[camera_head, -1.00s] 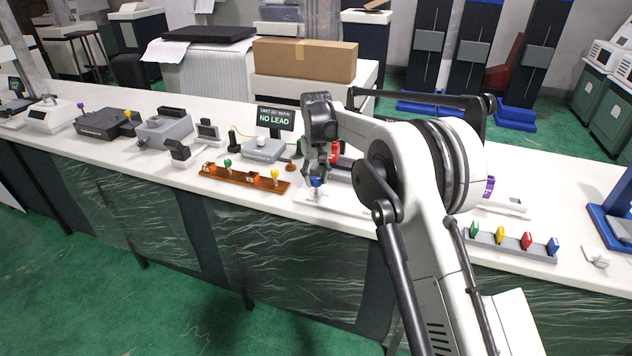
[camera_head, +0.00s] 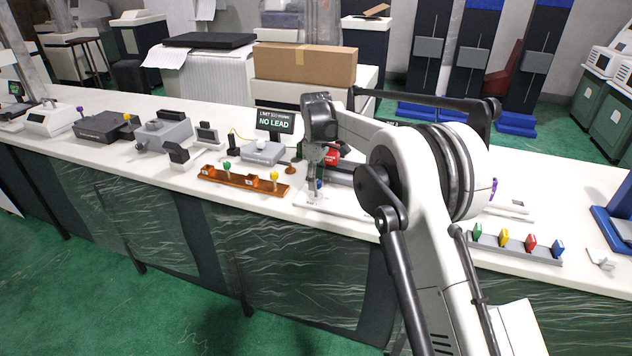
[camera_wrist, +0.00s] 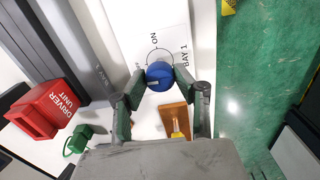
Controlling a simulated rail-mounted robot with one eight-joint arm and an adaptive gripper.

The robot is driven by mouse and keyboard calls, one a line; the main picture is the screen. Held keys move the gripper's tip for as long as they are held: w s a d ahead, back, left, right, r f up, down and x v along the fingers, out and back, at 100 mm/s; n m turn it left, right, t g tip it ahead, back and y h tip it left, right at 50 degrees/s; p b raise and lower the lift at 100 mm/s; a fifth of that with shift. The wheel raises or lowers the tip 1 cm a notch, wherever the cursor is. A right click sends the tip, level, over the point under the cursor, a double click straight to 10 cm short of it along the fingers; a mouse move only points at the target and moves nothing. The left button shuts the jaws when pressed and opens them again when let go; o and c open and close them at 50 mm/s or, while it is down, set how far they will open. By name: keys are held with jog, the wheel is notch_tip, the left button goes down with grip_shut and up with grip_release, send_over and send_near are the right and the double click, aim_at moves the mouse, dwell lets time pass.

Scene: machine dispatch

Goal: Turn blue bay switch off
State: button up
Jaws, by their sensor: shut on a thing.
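The blue bay switch is a round blue knob (camera_wrist: 159,76) on a white plate (camera_wrist: 170,25) marked ON and BAY 1, seen in the wrist view. A pale line on the knob runs toward its left side. My gripper (camera_wrist: 160,88) is shut on the knob, with a fingertip at each side. In the head view my gripper (camera_head: 316,180) points down at the white plate on the bench, and the knob is mostly hidden behind it.
A red DRIVER UNIT block (camera_wrist: 42,108) and a green plug (camera_wrist: 78,140) lie left of my gripper in the wrist view. An orange-brown rack (camera_head: 243,179) is close on the left in the head view. A grey rack with coloured keys (camera_head: 515,246) stands to the right.

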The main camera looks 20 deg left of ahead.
jog(key=shift+n, duration=0.5)
jog(key=o, duration=1.1)
jog(key=shift+r, duration=0.1)
notch_tip(320, 180, up, 12)
jog(key=shift+f, duration=0.1)
